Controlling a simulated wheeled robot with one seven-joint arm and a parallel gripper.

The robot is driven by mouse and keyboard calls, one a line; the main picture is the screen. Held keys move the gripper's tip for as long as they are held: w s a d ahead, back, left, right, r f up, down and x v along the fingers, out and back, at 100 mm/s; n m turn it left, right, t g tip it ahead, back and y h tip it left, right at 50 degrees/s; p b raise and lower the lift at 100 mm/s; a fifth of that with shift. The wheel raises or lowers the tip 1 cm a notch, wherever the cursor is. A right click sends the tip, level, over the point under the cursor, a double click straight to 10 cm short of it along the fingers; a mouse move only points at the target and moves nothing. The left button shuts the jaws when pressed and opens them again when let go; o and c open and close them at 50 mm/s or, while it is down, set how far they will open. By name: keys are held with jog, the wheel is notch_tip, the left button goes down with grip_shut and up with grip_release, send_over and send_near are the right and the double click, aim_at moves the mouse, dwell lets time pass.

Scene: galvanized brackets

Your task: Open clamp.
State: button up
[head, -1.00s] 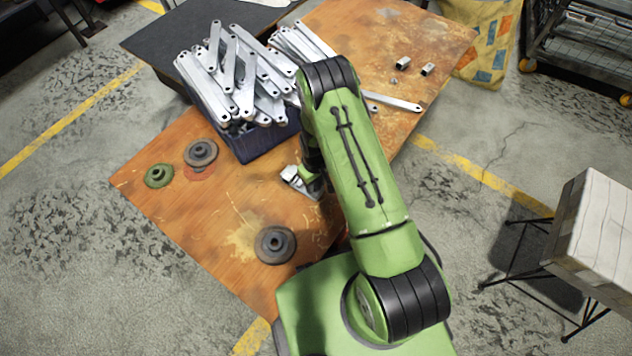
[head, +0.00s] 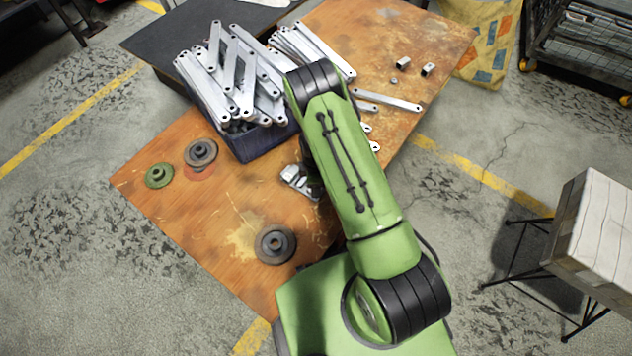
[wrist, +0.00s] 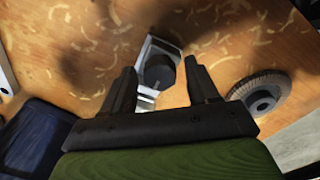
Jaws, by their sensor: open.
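A silver metal piece (head: 298,180), likely the clamp, lies on the wooden table just left of my arm; part of it is hidden. In the wrist view its pale metal body (wrist: 160,46) carries a dark round knob or cylinder (wrist: 159,72). My gripper (wrist: 158,65) is open, one dark finger on each side of this piece in the picture. I cannot tell whether the fingers are at its height or touch it. In the head view my arm mostly hides my gripper.
A dark blue bin (head: 250,147) heaped with galvanized brackets (head: 235,75) stands behind the piece. Dark discs (head: 275,245) (head: 201,152) and a green disc (head: 158,175) lie on the table (head: 215,235). Small metal blocks (head: 403,63) lie at the far right.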

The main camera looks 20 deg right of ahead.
dwell(0.3)
jog(key=m, duration=0.8)
jog(key=shift+m, duration=0.3)
jog(key=m, duration=0.4)
jog(key=shift+m, duration=0.3)
jog(key=m, duration=0.4)
jog(key=shift+m, duration=0.4)
jog(key=c, duration=0.9)
jog(key=shift+c, duration=0.2)
